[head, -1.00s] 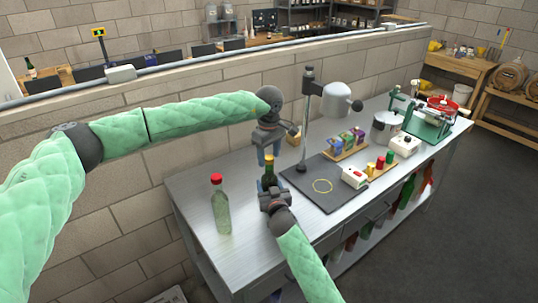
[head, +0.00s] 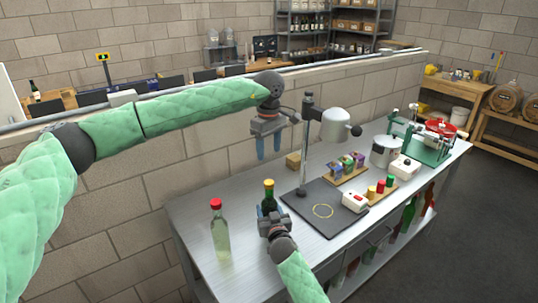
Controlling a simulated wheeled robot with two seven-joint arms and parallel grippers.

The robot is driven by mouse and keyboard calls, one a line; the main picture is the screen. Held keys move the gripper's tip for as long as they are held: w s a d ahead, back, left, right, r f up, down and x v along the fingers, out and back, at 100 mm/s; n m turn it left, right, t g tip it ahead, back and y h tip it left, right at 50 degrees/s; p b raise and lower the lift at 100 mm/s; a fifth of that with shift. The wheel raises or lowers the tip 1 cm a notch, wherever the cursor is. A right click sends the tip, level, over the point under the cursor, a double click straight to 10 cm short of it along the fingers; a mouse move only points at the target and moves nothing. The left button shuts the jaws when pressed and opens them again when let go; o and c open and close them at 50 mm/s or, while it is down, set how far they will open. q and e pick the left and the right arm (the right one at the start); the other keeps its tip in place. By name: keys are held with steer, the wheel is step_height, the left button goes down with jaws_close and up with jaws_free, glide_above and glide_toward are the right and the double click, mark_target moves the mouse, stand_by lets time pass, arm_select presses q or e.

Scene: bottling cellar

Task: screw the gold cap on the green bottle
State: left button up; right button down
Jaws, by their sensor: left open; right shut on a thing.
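The green bottle (head: 268,203) stands upright near the middle of the metal workbench. The gold cap (head: 268,183) sits on top of its neck; how tightly it sits cannot be told. My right gripper (head: 269,216) is shut on the bottle's body from the front and hides its lower part. My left gripper (head: 268,147) is open and empty, fingers pointing down, directly above the cap with a clear gap.
A clear bottle with a red cap (head: 220,231) stands to the left. To the right lie a dark mat (head: 334,225) with a yellow ring, a post stand (head: 305,150), a red-and-white box (head: 354,202) and a tray of small coloured caps (head: 384,193).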

steer(key=shift+c, duration=2.4)
jaws_free()
arm_select(q)
step_height(320, 180, down, 3)
steer(key=b, duration=0.3)
arm_select(e)
steer(key=v, duration=0.7)
steer(key=shift+s, duration=0.35)
arm_select(q)
steer(key=shift+f, duration=0.1)
arm_select(e)
steer(key=shift+d, duration=0.1)
